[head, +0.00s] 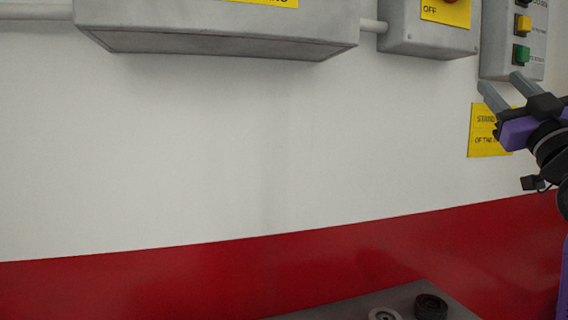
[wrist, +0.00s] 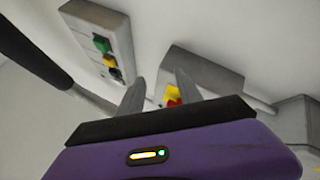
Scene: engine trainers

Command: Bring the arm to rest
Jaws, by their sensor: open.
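My gripper (head: 507,88) is at the right edge of the head view, raised in front of the wall, with its two grey fingers apart and nothing between them. It points up and to the left, just below a grey control box (head: 515,62) with yellow and green buttons. In the wrist view my gripper (wrist: 160,92) shows its purple body and two spread fingers. The button box (wrist: 100,40) is up and left of the fingers there. My arm's dark and purple links run off the right side of the head view.
A grey box (head: 430,40) with a yellow OFF label and a wide grey box (head: 215,28) hang on the wall. A yellow sign (head: 486,143) is behind my gripper. A dark grey surface (head: 345,311) with two round parts is at the bottom. The wall's middle is clear.

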